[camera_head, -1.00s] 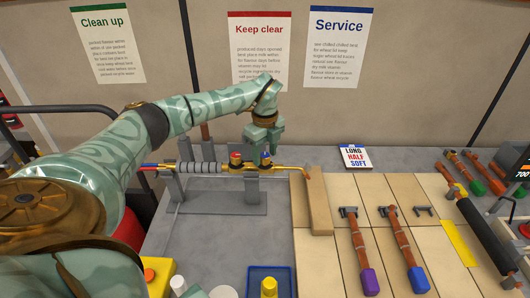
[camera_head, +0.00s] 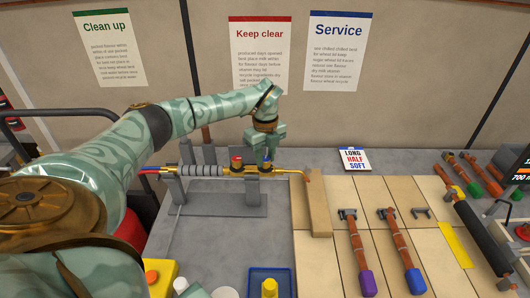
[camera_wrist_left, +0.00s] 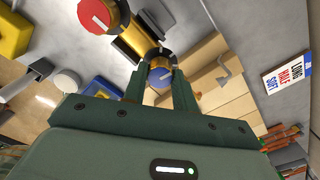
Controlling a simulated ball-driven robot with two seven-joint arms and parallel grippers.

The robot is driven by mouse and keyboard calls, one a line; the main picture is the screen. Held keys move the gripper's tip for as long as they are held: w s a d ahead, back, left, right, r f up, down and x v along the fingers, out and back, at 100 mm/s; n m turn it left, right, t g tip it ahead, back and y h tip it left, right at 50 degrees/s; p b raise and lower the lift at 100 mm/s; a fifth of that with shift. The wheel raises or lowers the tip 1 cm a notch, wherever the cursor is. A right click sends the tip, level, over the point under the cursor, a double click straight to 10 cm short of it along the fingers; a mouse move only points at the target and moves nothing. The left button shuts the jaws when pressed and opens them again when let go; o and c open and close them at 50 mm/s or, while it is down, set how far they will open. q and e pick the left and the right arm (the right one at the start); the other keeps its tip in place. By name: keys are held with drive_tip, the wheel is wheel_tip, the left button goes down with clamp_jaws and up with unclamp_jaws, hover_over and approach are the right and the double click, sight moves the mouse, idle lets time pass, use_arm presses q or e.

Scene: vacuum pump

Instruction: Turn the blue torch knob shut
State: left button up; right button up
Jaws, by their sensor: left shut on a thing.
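The brass torch (camera_head: 220,172) lies across a grey stand (camera_head: 215,203), with a red knob (camera_head: 236,160) and a blue knob to the right of it. In the left wrist view the blue knob (camera_wrist_left: 160,75) shows between the fingers, and the red knob (camera_wrist_left: 98,16) shows at the upper left. My left gripper (camera_head: 265,158) comes down from above. It is shut on the blue knob, which it mostly hides in the head view; it also shows in the left wrist view (camera_wrist_left: 160,95). My right gripper is not in view.
A wooden block (camera_head: 319,207) stands by the torch tip. A "LONG HALF SOFT" sign (camera_head: 355,160) is behind the tiled area. Two hammer-like tools (camera_head: 355,255) lie on the tiles. A blue tray (camera_head: 270,284) and yellow box (camera_head: 160,278) are at the front.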

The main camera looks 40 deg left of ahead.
sight(265, 159)
use_arm(q)
drive_tip(key=m+p, duration=0.3)
drive_tip(key=shift+r+m, duration=0.25)
drive_tip(key=shift+m, duration=0.15)
drive_tip(key=m+p, duration=0.2)
drive_tip(key=m, duration=0.1)
drive_tip(key=m+p, duration=0.1)
drive_tip(key=m, duration=0.4)
drive_tip(key=shift+f+p, duration=0.15)
drive_tip(key=shift+p, duration=0.2)
drive_tip(key=shift+m+p, duration=0.5)
drive_tip(key=shift+m, duration=1.5)
drive_tip(key=o, duration=1)
wheel_tip(265, 159, up, 16)
drive_tip(key=shift+r+b, duration=0.1)
drive_tip(key=shift+b, duration=0.2)
